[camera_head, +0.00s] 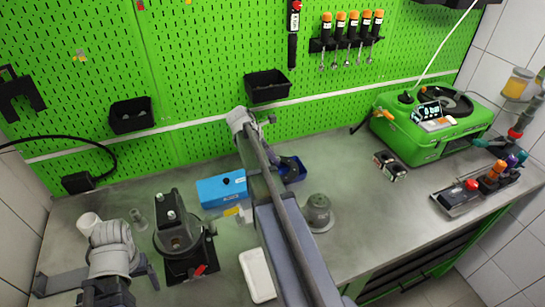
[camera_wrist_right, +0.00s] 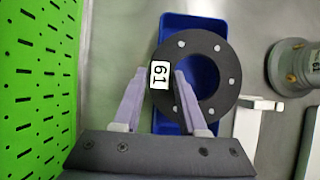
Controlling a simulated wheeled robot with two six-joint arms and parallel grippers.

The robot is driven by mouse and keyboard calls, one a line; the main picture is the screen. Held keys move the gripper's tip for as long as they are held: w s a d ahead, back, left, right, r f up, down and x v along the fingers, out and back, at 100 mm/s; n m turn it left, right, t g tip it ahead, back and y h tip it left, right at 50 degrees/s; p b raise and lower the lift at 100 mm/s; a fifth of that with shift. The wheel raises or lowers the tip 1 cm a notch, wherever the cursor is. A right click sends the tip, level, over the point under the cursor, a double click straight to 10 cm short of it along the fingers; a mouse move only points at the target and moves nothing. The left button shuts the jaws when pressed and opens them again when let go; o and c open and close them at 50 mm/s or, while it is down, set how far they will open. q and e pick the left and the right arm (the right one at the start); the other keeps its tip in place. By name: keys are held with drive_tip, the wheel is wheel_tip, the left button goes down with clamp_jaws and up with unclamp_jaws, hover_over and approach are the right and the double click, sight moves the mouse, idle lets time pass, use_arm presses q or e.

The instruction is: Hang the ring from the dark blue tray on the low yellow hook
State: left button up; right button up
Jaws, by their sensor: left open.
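A black ring (camera_wrist_right: 222,100) with bolt heads and a white "61" label lies in the dark blue tray (camera_wrist_right: 195,28). The tray (camera_head: 297,178) also shows in the head view, partly behind my right arm. My right gripper (camera_wrist_right: 161,72) is open above the ring, with its fingers on either side of the labelled part of the rim, one towards the hole. I cannot tell whether they touch it. My left gripper (camera_head: 97,286) is open at the lower left, far from the tray. I cannot make out the low yellow hook with certainty.
A blue box (camera_head: 222,190) stands left of the tray, and a grey round part (camera_head: 319,212) stands to its right. A black vise-like fixture (camera_head: 181,240) and a white tray (camera_head: 257,275) are nearer. A green machine (camera_head: 425,125) stands at the right.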

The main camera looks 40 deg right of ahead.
drive_tip(key=o, duration=0.5)
drive_tip(key=shift+c, duration=0.2)
use_arm(q)
drive_tip(key=shift+r+p, duration=0.55)
use_arm(e)
drive_tip(key=shift+w+a+r, duration=0.1)
drive_tip(key=shift+a+r, duration=0.1)
drive_tip(key=shift+r, duration=0.35)
use_arm(q)
wheel_tip(320, 180, up, 6)
drive_tip(key=p, duration=0.5)
drive_tip(key=shift+f+p, duration=0.2)
drive_tip(key=shift+p, duration=0.15)
use_arm(e)
drive_tip(key=s+v, duration=0.1)
drive_tip(key=v, duration=0.5)
drive_tip(key=shift+w+a+r, duration=0.25)
drive_tip(key=shift+a, duration=0.1)
use_arm(q)
drive_tip(key=shift+s, duration=0.1)
use_arm(e)
drive_tip(key=shift+s+f, duration=0.1)
